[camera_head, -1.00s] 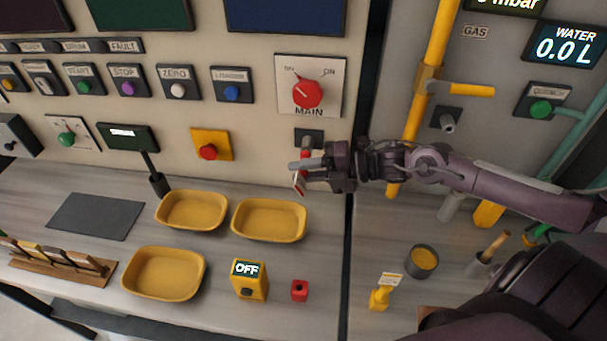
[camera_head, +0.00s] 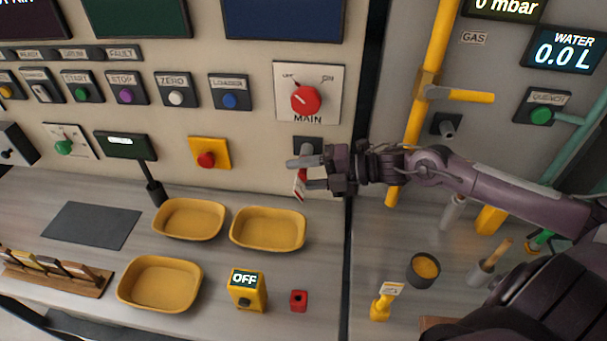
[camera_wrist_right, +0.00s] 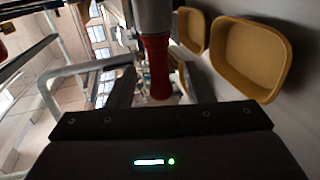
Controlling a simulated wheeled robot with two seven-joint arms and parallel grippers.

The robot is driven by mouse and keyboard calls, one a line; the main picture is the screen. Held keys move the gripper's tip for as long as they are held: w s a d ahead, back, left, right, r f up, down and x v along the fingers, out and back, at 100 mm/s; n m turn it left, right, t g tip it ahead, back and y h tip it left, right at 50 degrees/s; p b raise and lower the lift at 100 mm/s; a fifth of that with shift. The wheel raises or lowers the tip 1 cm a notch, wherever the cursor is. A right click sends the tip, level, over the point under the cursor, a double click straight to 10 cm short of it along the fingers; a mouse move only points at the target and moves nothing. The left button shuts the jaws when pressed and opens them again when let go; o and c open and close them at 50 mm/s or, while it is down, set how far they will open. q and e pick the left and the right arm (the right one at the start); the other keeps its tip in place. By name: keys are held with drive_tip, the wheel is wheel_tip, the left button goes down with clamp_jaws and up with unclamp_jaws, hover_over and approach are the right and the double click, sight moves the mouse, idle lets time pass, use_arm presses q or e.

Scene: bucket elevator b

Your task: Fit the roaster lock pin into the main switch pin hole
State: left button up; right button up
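The main switch (camera_head: 306,98) is a red knob on a white plate, its pointer toward the upper left. Below it is a dark block (camera_head: 308,144) with a grey cylinder in front of it. My right gripper (camera_head: 306,174) is just below this block, its fingers apart. A red and white piece (camera_head: 300,184), apparently the lock pin's tag, shows by the fingertips. In the right wrist view the red pin handle (camera_wrist_right: 156,65) lies between the open fingers, in line with a grey cylinder (camera_wrist_right: 152,16). How deep the pin sits is hidden. My left gripper is out of view.
Yellow trays (camera_head: 268,229) stand on the counter below. A yellow OFF box (camera_head: 248,290) and a small red block (camera_head: 299,300) are in front. A yellow pipe (camera_head: 425,85) with a lever runs close to my right arm. A red button on yellow (camera_head: 208,154) is at left.

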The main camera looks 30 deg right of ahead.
drive_tip(key=shift+s, duration=0.15)
drive_tip(key=p+v, duration=0.3)
drive_tip(key=v, duration=0.4)
drive_tip(key=shift+s+d+p, duration=0.15)
drive_tip(key=shift+d+p, duration=0.15)
drive_tip(key=shift+p, duration=0.05)
idle(0.8)
